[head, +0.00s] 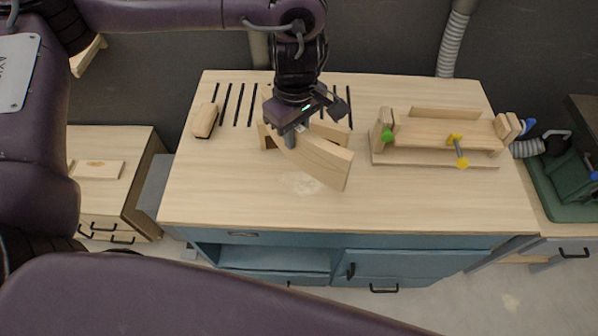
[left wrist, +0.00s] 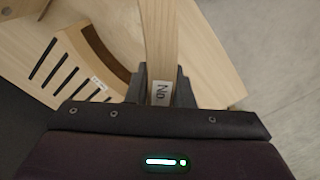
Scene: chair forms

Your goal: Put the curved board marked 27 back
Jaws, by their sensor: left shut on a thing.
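My left gripper (head: 290,143) is shut on a curved light-wood board (head: 318,163) above the middle of the workbench. The board slants from the jaws toward the front right. In the left wrist view the same board (left wrist: 159,40) stands between the fingers (left wrist: 160,88). Its white label (left wrist: 161,93) reads "No"; the number is not visible. A curved wooden form (head: 332,131) stands on the bench behind the held board and is partly hidden by it. The form's dark curved face (left wrist: 105,48) and a small, unreadable label (left wrist: 97,83) show in the wrist view. My right gripper is not in view.
Dark slots (head: 238,104) run across the back left of the workbench (head: 420,205). A small wooden block (head: 205,121) lies at the left. A wooden clamping jig (head: 440,135) with coloured knobs stands at the right. The front of the bench top is clear.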

